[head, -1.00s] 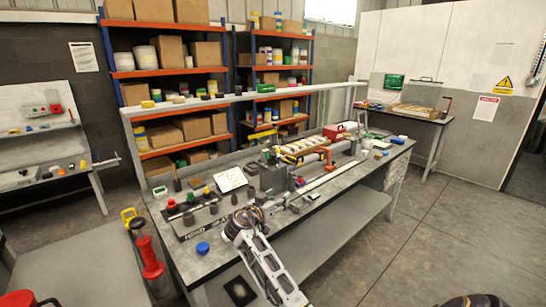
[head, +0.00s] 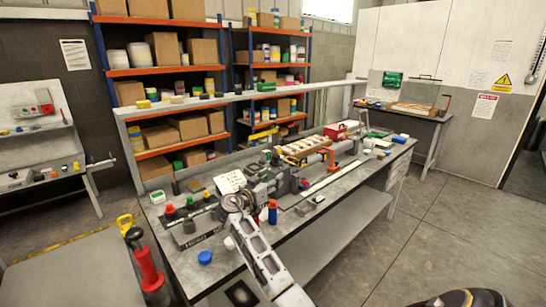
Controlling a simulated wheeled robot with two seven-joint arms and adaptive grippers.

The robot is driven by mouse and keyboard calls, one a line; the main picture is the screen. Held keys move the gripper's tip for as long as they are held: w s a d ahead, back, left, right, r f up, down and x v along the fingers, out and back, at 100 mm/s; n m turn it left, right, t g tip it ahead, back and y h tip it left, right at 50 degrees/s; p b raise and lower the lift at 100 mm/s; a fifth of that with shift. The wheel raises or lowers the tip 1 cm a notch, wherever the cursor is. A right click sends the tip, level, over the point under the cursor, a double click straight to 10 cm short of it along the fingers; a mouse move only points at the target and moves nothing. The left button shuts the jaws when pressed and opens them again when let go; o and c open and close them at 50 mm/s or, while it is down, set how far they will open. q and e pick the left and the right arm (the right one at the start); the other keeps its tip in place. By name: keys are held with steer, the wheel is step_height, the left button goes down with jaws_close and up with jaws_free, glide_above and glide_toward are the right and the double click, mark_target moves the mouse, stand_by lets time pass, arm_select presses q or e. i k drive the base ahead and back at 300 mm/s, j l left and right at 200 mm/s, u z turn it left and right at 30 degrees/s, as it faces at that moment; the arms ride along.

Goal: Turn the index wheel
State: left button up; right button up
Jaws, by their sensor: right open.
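My right arm reaches up from the bottom centre of the head view to the grey fixture (head: 300,184) on the workbench. My right gripper (head: 268,187) is small and partly hidden among the fixture's parts, close to its front left end. It is open. I cannot clearly make out the index wheel at this size, nor tell whether the gripper touches it. My left gripper is not in view.
The workbench (head: 225,262) carries a white card (head: 230,182), a blue cap (head: 205,257), a small blue item with a red top (head: 272,212) and several coloured caps at left.

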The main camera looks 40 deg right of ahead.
mark_target(275, 162)
steer(key=i, duration=0.3)
steer(key=i+l, duration=0.1)
steer(key=l, duration=0.4)
steer(key=i+l, duration=0.1)
steer(key=l, duration=0.4)
